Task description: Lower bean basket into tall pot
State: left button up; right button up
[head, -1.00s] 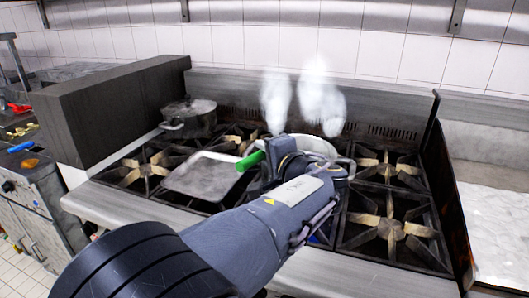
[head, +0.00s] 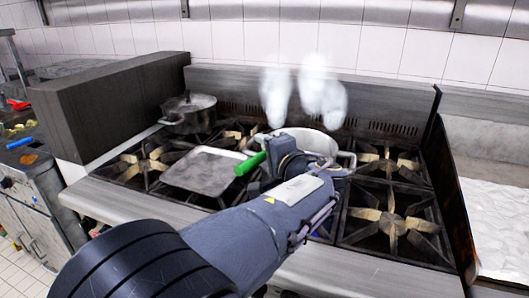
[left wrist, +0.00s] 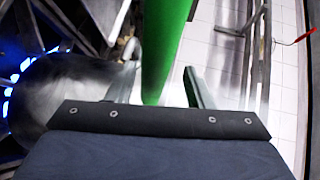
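The tall pot (head: 342,153) stands on the stove behind my left gripper, its pale rim partly showing. Steam rises above it. My left gripper (head: 272,160) is at the near left side of the pot's rim. A green handle (head: 250,163) sticks out left from the gripper. A silver pot wall (left wrist: 75,95) with blue flames shows at left there. My right gripper is not in view.
A lidded pot (head: 188,112) stands at the back left of the stove. A flat metal tray (head: 203,170) lies left of my gripper. The right burners (head: 393,224) are bare. A dark partition (head: 110,105) bounds the stove's left side.

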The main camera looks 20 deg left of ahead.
pick_arm(q)
jog(key=shift+f, duration=0.1)
jog(key=v, duration=0.8)
jog(key=shift+b, duration=0.3)
